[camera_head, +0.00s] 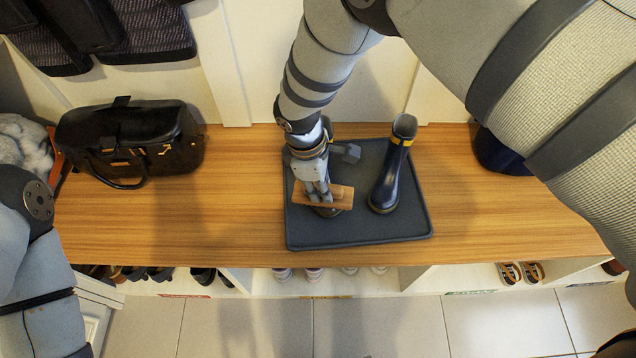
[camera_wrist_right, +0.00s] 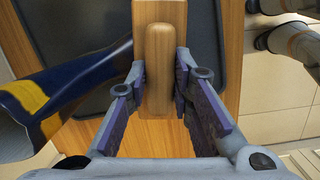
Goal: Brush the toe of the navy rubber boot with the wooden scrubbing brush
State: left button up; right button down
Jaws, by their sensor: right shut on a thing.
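The navy rubber boot (camera_head: 388,180) with a yellow band stands upright on the dark tray (camera_head: 405,231), right of my right gripper. It also shows at the left of the right wrist view (camera_wrist_right: 80,83). My right gripper (camera_head: 322,193) points down over the tray's left half. It is shut on the raised grip of the wooden scrubbing brush (camera_head: 340,198), which also shows between the fingers in the right wrist view (camera_wrist_right: 159,65). In the head view the brush is apart from the boot, to its left. A dark part shows under the brush; I cannot tell what it is. My left gripper is out of view.
The tray lies on a wooden bench (camera_head: 240,215). A black handbag (camera_head: 130,140) sits at the left and a dark blue item (camera_head: 495,155) at the right, partly hidden by my arm. Shoes stand in cubbies below. The bench between handbag and tray is clear.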

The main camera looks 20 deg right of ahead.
aim_at(338, 186)
jog(key=shift+s+d+r+p, duration=0.1)
jog(key=shift+s+d+p, duration=0.15)
jog(key=shift+d, duration=0.6)
jog(key=shift+s+d+p, duration=0.15)
jog(key=shift+s+d, duration=0.05)
jog(key=shift+d, duration=0.65)
jog(key=shift+a, duration=0.1)
jog(key=shift+a+f, duration=0.25)
jog(key=shift+a, duration=0.45)
jog(key=shift+w+a+b, duration=0.25)
jog(key=shift+a+b, duration=0.05)
jog(key=shift+a, duration=0.05)
jog(key=shift+w+a+r+b, duration=0.1)
jog(key=shift+w+a+b, duration=0.05)
jog(key=shift+a, duration=0.5)
jog(key=shift+w+a+b, duration=0.15)
jog(key=shift+a, duration=0.45)
jog(key=shift+d+r, duration=0.1)
jog(key=shift+d, duration=0.3)
jog(key=shift+s+d+p, duration=0.15)
jog(key=shift+d+p, duration=0.2)
jog(key=shift+d, duration=0.45)
